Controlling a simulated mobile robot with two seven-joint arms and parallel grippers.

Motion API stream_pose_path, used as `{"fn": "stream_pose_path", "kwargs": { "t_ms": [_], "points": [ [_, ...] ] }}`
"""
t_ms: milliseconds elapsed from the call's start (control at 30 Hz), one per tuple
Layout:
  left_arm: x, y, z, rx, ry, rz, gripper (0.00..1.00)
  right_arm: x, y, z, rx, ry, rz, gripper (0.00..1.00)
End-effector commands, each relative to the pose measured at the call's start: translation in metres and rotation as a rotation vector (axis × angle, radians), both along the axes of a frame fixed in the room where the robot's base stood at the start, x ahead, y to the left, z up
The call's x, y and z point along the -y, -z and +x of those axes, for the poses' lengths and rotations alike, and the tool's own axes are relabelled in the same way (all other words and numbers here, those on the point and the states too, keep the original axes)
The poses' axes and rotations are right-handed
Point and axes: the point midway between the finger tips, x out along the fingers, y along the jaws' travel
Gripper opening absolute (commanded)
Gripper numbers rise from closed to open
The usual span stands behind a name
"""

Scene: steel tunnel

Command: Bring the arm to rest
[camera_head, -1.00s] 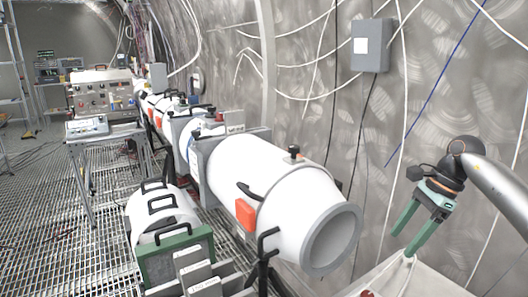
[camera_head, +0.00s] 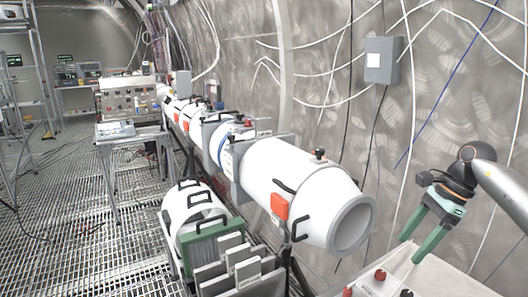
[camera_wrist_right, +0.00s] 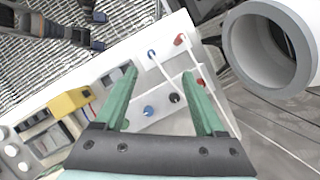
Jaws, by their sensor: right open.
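My right gripper (camera_head: 410,249) hangs at the right of the head view with its two green fingers spread and pointing down left. Nothing is between the fingers. In the right wrist view the gripper (camera_wrist_right: 160,73) is open above a white panel with red, blue and dark posts, apart from the large tube. My left gripper does not show in the head view.
A white tube with a grey end ring (camera_head: 352,224) lies left of the right gripper. A white panel (camera_head: 420,275) with red knobs is below it. A grey wall box (camera_head: 382,60) hangs above. Grated floor (camera_head: 60,200) is open at the left.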

Motion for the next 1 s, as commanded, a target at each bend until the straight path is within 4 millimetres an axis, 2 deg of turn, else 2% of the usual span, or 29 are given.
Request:
{"fn": "stream_pose_path", "kwargs": {
  "t_ms": [33,167,300,500,600,700,800,933,1000],
  "points": [
    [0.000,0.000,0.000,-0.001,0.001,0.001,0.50,-0.025,0.020,0.002,-0.011,-0.004,0.055,0.72],
    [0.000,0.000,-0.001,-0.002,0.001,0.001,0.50,-0.078,0.049,0.004,-0.025,0.026,0.208,0.72],
    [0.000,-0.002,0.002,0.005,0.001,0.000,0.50,-0.142,0.077,-0.003,-0.077,0.092,0.412,0.72],
    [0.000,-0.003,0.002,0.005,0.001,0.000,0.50,-0.234,0.101,-0.026,-0.260,0.299,0.799,0.72],
    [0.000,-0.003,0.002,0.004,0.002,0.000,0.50,-0.266,0.105,-0.037,-0.395,0.451,0.997,0.72],
    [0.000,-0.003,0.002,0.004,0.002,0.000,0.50,-0.284,0.107,-0.045,-0.554,0.628,1.181,0.72],
    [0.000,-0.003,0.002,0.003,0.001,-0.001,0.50,-0.290,0.113,-0.050,-0.734,0.833,1.350,0.72],
    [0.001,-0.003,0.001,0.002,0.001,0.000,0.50,-0.281,0.131,-0.056,-0.989,1.131,1.539,0.72],
    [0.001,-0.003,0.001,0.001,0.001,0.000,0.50,-0.271,0.148,-0.061,-1.132,1.306,1.624,0.72]
  ]
}}
